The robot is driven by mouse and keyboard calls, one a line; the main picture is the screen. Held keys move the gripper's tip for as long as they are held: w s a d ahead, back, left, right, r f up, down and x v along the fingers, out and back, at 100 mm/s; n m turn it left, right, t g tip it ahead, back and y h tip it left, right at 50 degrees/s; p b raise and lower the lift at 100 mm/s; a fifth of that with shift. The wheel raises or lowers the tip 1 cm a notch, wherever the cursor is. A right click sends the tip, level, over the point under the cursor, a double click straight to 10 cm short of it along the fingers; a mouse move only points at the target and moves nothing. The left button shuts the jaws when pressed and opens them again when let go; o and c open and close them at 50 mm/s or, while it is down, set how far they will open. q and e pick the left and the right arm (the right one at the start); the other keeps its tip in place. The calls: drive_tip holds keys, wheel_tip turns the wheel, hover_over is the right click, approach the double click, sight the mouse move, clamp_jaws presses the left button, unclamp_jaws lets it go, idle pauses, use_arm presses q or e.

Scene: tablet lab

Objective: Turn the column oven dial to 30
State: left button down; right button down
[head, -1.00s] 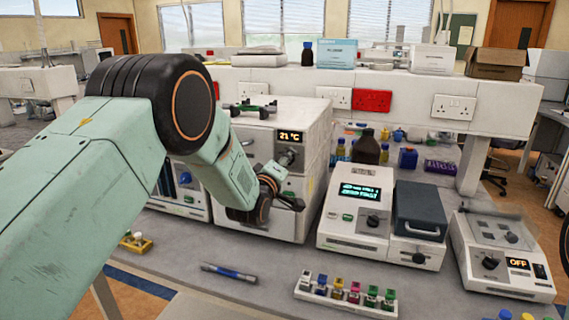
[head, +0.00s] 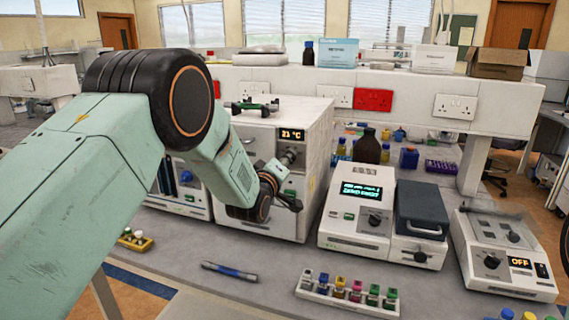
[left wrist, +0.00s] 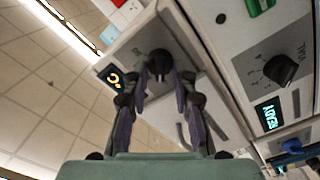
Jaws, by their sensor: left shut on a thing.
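The column oven (head: 315,150) is a white box on the bench, with a small display (head: 291,134) that seems to read 21 °C. Its dark dial (head: 290,157) sits on the front below the display. My left gripper (head: 287,163) reaches the oven front and is shut on the dial. In the left wrist view, the dial (left wrist: 159,60) lies between the fingertips of my left gripper (left wrist: 160,76), and the display (left wrist: 115,76) shows tilted beside it. The fingers partly hide the dial, so its exact setting is unclear. My right gripper is not in view.
A white instrument with a lit screen (head: 360,192) stands right of the oven. A device reading OFF (head: 519,263) is farther right. A rack of colored vials (head: 345,297) and a blue pen (head: 230,271) lie in front. A green-black item (head: 252,105) rests on the oven.

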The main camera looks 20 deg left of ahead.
use_arm(q)
drive_tip(key=shift+d+r+m+b, duration=0.1)
drive_tip(key=shift+m+b, duration=0.55)
drive_tip(key=shift+m, duration=0.95)
drive_tip(key=shift+d+r+m+b, duration=0.1)
drive_tip(key=shift+m+b, duration=0.55)
drive_tip(key=shift+m, duration=0.95)
drive_tip(key=c, duration=1.1)
unclamp_jaws()
drive_tip(key=shift+w+f, duration=0.1)
drive_tip(key=shift+f, duration=0.05)
drive_tip(key=s, duration=1.2)
drive_tip(key=shift+s+a, duration=0.1)
drive_tip(key=shift+a, duration=0.1)
